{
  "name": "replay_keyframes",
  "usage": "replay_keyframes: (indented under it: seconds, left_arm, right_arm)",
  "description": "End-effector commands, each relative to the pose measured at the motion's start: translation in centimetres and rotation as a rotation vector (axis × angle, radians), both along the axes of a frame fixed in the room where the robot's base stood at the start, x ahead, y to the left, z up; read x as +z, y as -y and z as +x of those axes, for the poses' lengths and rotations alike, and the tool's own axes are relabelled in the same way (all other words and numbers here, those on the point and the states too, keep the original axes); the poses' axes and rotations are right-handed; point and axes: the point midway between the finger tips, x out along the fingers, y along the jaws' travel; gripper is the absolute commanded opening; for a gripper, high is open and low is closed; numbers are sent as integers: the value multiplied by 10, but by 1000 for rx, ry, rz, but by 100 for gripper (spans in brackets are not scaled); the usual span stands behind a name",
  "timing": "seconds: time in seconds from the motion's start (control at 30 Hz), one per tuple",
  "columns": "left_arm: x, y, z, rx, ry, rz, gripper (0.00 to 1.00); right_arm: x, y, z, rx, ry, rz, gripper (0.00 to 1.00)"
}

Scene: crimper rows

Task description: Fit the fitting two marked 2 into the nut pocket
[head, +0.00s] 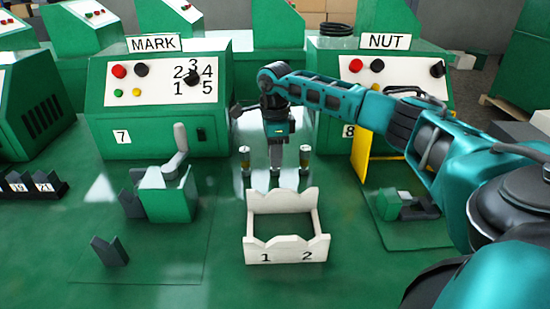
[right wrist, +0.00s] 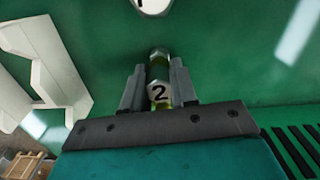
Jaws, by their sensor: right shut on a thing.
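My right gripper (head: 275,168) points down behind the white rack, its fingertips low over the green table. In the head view the fingers hide this fitting. The nut machine (head: 392,85) with the NUT sign stands at the back right. A small green and grey fixture (head: 398,205) sits in front of it; I cannot make out a pocket there. My left gripper is out of view.
The white rack (head: 287,250) marked 1 and 2 looks empty. A yellow panel (head: 361,153) stands upright before the nut machine. The MARK machine (head: 155,105) and a green lever fixture (head: 168,197) are left.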

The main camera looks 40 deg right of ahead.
Motion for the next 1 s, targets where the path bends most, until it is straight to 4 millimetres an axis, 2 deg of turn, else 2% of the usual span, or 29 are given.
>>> replay_keyframes:
  seconds: [0.17, 0.37, 0.8, 1.0]
  left_arm:
    - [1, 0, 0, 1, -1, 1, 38]
    - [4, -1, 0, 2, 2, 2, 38]
    - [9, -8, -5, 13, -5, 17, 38]
    - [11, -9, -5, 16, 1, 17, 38]
  right_arm:
    - [6, 0, 1, 0, 3, 1, 0]
    - [31, 0, 1, 0, 6, 0, 0]
    - [140, 0, 1, 0, 6, 1, 0]
    - [177, 0, 1, 0, 4, 1, 0]
